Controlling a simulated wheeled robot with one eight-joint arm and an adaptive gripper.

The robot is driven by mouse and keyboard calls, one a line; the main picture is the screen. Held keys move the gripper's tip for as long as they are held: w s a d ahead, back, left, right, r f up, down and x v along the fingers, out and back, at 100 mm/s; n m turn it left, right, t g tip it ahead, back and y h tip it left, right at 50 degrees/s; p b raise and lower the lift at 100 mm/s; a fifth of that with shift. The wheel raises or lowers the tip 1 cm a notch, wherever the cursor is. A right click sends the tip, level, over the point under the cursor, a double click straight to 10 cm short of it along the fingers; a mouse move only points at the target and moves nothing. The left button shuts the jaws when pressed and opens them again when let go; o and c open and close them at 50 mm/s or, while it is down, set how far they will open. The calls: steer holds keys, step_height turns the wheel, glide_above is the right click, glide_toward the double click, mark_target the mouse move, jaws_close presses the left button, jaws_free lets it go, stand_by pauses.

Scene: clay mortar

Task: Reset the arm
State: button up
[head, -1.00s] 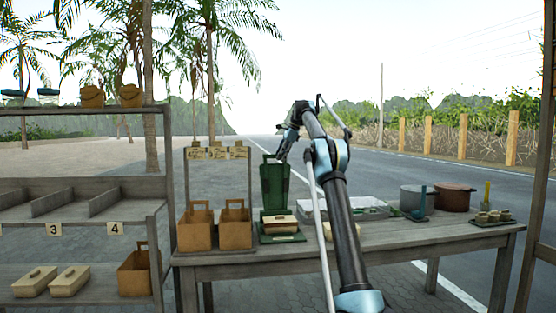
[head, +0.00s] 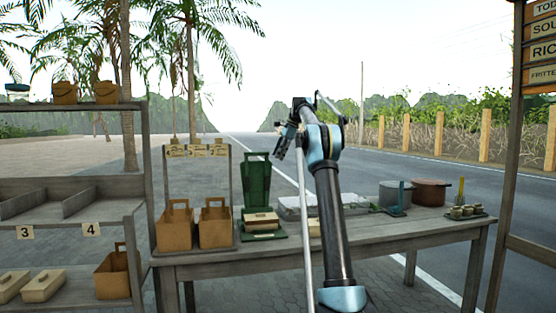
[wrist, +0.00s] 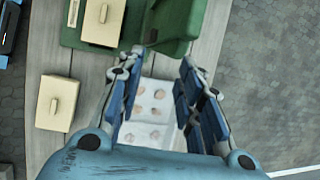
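My arm rises in the middle of the head view and bends back at the top. My gripper (head: 281,148) hangs above the wooden table (head: 400,232), near the tall green stand (head: 257,182). In the wrist view my gripper (wrist: 158,66) has its two fingers well apart with nothing between them. Below the gap lies a white tray (wrist: 152,98) with several round items. A cream lidded box (wrist: 57,103) lies left of the fingers, and another cream box (wrist: 103,22) sits on the green base.
Brown bags (head: 215,226) stand at the table's left. Pots (head: 431,192) and a small dark tray (head: 466,213) stand at its right. A grey shelf rack (head: 137,198) is on the left, a wooden post (head: 505,150) on the right. The air above the table is mostly clear.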

steer(key=s+d+f+n+h, duration=0.1)
steer(key=s+f+n, duration=0.15)
steer(key=s, duration=0.85)
steer(key=s+d+f+n+h, duration=0.1)
steer(key=s+n, duration=0.2)
steer(key=s, duration=0.9)
steer(key=s+d+f+n+h, duration=0.1)
steer(key=s+f+n, duration=0.15)
steer(key=s, duration=0.85)
steer(key=s+d+f+n+h, duration=0.1)
steer(key=s+d+f+n, duration=0.3)
steer(key=s+f, duration=2.7)
steer(key=s+n, duration=0.2)
steer(key=n, duration=0.2)
steer(key=shift+s+d+t+h, duration=0.15)
steer(key=shift+d+t+h, duration=0.05)
steer(key=shift+t+h, duration=0.2)
steer(key=shift+w+f, duration=0.15)
steer(key=shift+w, duration=0.25)
